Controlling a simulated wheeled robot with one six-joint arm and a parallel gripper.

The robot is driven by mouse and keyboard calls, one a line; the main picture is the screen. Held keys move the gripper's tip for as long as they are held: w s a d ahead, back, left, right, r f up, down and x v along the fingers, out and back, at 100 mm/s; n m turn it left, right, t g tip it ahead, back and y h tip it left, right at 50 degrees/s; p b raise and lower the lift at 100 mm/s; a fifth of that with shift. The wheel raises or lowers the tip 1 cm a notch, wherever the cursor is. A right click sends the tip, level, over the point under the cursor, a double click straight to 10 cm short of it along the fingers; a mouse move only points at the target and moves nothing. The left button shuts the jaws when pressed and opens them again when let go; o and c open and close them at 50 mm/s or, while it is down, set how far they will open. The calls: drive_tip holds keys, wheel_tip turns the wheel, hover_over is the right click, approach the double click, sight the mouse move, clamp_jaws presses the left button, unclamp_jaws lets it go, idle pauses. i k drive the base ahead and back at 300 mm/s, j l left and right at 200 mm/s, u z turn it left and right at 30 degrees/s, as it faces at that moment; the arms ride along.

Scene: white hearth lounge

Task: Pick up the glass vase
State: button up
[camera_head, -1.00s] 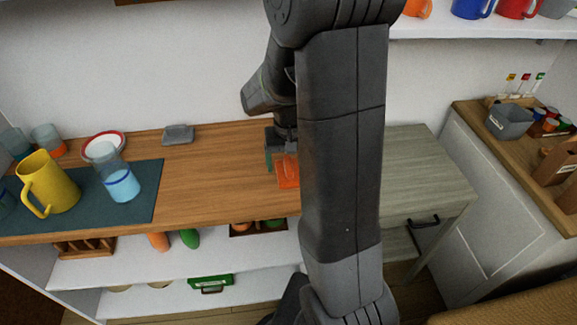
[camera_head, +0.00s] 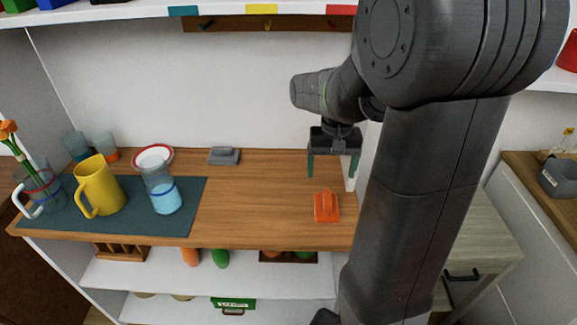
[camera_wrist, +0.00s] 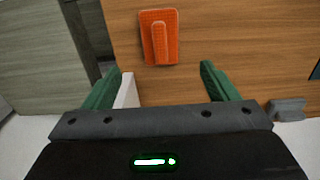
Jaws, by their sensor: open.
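A clear glass vessel (camera_head: 43,190) holding orange flowers (camera_head: 10,135) stands at the far left of the wooden counter in the head view, likely the glass vase. A white handle shows at its left; I cannot tell whether it is part of it. A tall clear glass (camera_head: 164,195) with blue contents stands further right on the dark mat. My gripper (camera_head: 332,170) is open and empty, pointing down above the counter's right part, well to the right of both. In the wrist view my gripper (camera_wrist: 163,80) shows its green fingers apart; no vase is visible there.
A yellow pitcher (camera_head: 99,187) stands between the flower vessel and the blue glass on the mat (camera_head: 190,200). Behind are cups (camera_head: 105,146) and a red-rimmed plate (camera_head: 153,155). An orange block-like tool (camera_head: 326,207) lies below my gripper. The middle counter is bare.

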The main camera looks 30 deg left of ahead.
sight(166, 198)
drive_tip(key=u, duration=2.55)
drive_tip(key=i+j, duration=0.2)
drive_tip(key=j, duration=0.2)
drive_tip(key=i+j+u, duration=0.1)
drive_tip(key=j, duration=0.25)
drive_tip(key=i+j, duration=0.3)
drive_tip(key=j+u, duration=0.05)
drive_tip(key=j, duration=0.05)
